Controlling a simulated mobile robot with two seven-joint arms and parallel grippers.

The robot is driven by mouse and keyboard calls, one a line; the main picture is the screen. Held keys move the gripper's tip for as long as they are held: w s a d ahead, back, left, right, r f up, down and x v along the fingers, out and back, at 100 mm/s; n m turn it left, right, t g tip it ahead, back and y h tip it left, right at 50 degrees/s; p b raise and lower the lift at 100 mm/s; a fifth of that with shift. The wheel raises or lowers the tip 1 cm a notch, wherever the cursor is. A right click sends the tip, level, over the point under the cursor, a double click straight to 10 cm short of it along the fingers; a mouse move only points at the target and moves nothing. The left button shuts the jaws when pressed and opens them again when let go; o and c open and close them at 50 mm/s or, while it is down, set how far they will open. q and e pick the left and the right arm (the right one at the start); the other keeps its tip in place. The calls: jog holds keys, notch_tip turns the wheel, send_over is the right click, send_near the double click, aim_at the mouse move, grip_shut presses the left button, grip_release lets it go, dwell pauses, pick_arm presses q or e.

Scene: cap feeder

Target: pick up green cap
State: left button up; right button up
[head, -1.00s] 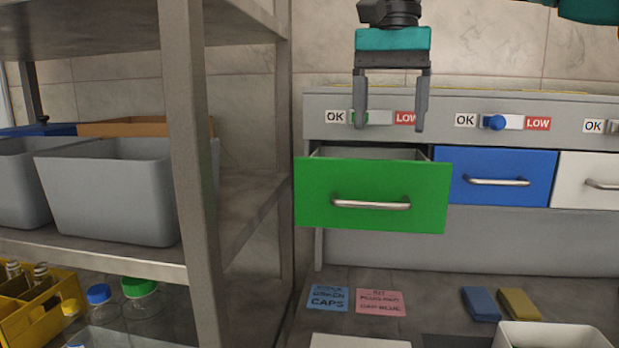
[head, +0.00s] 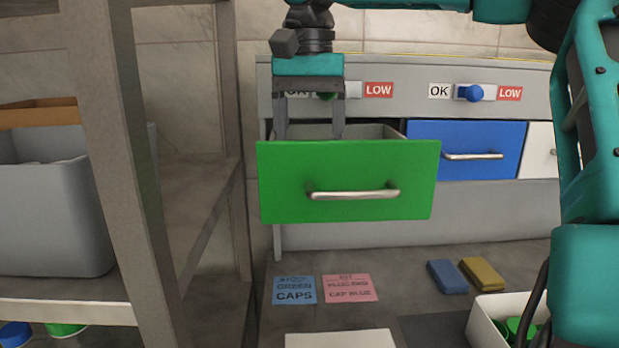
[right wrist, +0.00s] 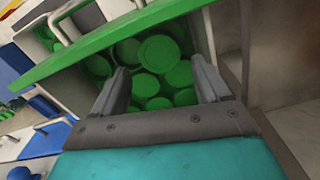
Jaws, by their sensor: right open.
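The green drawer (head: 349,182) stands pulled out of the grey cabinet, and its front also crosses the right wrist view (right wrist: 95,46). Several round green caps (right wrist: 158,53) lie piled inside it in the right wrist view. In the head view the drawer front hides them. My right gripper (head: 309,128) is over the drawer, pointing down, with its fingertips at about the level of the front's top edge. In the right wrist view its fingers (right wrist: 163,66) are apart, with caps showing between and beyond them and none held. My left gripper is not in view.
A blue drawer (head: 466,150) is shut to the right. A metal shelf rack (head: 150,190) with a grey bin (head: 50,215) stands at left. A white box (head: 483,318) with green pieces is at lower right. Blue (head: 294,290) and pink (head: 350,288) notes lie below.

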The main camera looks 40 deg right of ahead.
jog(key=shift+s+f, duration=0.1)
jog(key=shift+f, duration=2.65)
jog(key=shift+c, duration=0.3)
jog(key=c, duration=0.7)
